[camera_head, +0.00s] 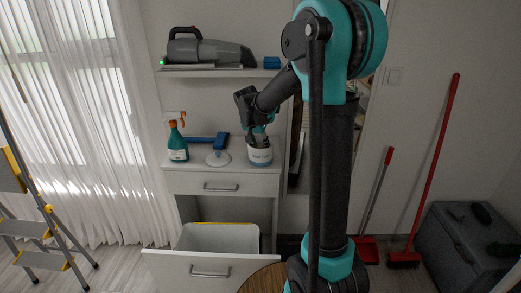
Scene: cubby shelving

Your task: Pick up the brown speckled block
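I cannot make out a brown speckled block in this view. My gripper (258,138) points down at the right end of the shelf top, with its fingertips at the mouth of a white and blue labelled tub (260,157). The fingers partly cover the tub's opening, and what is inside it is hidden. The fingertips are too small and dark to tell whether they are apart or hold anything.
A green spray bottle (177,142), blue-handled tool (208,140) and white round-based object (218,158) share the shelf top. A handheld vacuum (208,51) and blue block-shaped item (271,63) sit above. A lower drawer (210,272) is pulled out. A stepladder (45,225) stands left.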

